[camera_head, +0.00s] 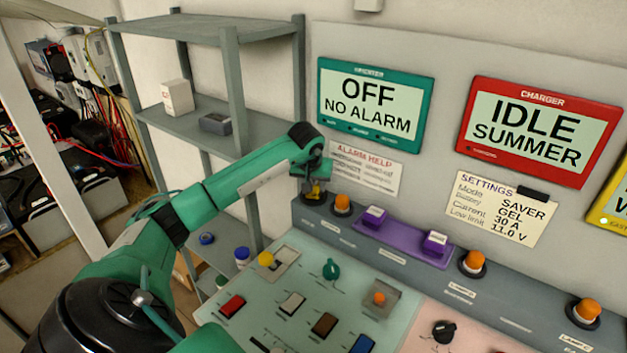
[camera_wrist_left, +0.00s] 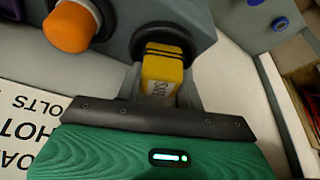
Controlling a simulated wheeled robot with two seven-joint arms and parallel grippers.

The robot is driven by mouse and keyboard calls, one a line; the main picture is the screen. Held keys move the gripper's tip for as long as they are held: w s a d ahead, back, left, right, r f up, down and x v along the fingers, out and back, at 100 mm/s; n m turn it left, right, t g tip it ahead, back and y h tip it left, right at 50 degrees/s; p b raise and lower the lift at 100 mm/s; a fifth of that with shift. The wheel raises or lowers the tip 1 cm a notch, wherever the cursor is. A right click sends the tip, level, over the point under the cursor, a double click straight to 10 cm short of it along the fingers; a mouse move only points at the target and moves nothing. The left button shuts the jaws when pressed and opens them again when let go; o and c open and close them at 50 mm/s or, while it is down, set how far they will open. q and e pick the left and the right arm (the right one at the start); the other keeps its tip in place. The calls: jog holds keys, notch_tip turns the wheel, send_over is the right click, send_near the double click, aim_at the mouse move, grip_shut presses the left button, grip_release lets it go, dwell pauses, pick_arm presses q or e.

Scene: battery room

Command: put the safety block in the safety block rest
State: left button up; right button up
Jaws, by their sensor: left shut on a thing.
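The safety block is a small yellow block with black stripes (camera_wrist_left: 163,68); in the head view it shows as a small yellow patch (camera_head: 313,189). My left gripper (camera_head: 317,180) is shut on it at the left end of the grey ledge. In the left wrist view the block's far end lies over a dark round ring (camera_wrist_left: 178,33) on the ledge; I cannot tell whether it touches or sits inside. I cannot tell which part is the safety block rest. My right gripper is not in view.
An orange lamp (camera_head: 342,203) stands on the ledge right beside the gripper. A purple bracket (camera_head: 402,239) is farther right. A sloped panel with switches and knobs (camera_head: 300,260) lies in front. Grey shelving (camera_head: 236,90) stands behind my left arm.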

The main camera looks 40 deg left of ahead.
pick_arm(q)
jog(key=shift+f, duration=0.1)
jog(key=shift+f, duration=0.15)
jog(key=o, duration=1.1)
jog(key=shift+r, duration=0.35)
jog(key=b+v, duration=0.2)
jog(key=v, duration=0.9)
jog(key=shift+s+r+b, duration=0.15)
jog(key=shift+r+b, duration=0.15)
jog(key=shift+b, duration=0.05)
